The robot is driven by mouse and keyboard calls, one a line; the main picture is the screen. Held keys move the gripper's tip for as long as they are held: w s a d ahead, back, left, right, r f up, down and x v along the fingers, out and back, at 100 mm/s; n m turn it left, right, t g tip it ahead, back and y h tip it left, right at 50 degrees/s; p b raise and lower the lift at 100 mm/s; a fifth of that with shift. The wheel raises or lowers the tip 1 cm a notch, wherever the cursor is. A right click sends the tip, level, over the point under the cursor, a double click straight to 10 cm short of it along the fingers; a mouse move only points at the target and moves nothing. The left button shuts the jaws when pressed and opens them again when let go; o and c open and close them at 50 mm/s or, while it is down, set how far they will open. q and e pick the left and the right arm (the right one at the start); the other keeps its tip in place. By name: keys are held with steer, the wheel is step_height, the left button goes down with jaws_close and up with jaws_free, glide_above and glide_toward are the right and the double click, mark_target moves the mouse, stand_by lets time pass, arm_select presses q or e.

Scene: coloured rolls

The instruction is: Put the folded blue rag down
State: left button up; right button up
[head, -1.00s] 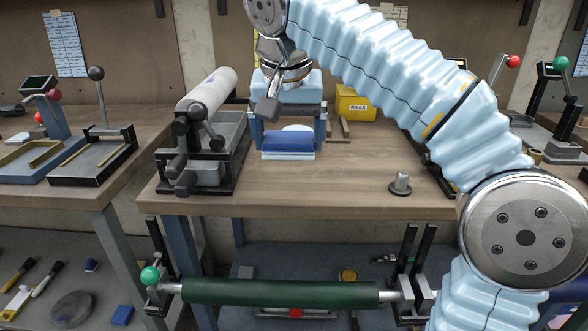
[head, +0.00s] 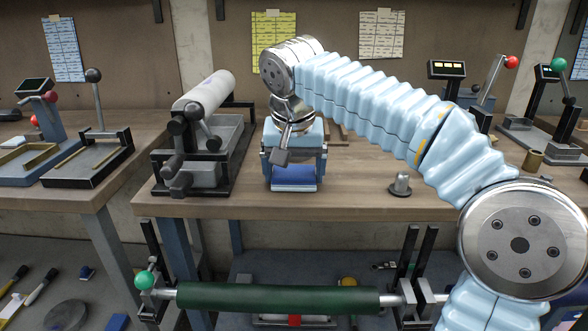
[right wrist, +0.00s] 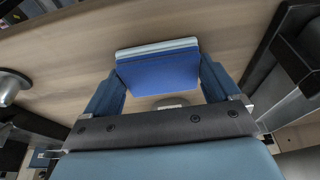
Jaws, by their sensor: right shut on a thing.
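I cannot tell whether the rag touches the bench top. My left gripper is not in view.
A pale roller (head: 205,95) over a grey tray (head: 228,140) stands just left of the gripper. A metal knob (head: 401,184) stands on the bench to the right. Bare bench top (head: 350,180) lies between them. A green roller (head: 280,297) hangs below the front edge.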

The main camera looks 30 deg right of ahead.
steer(key=o, duration=0.8)
steer(key=p+v, duration=0.3)
steer(key=v, duration=0.9)
steer(key=shift+r, duration=0.15)
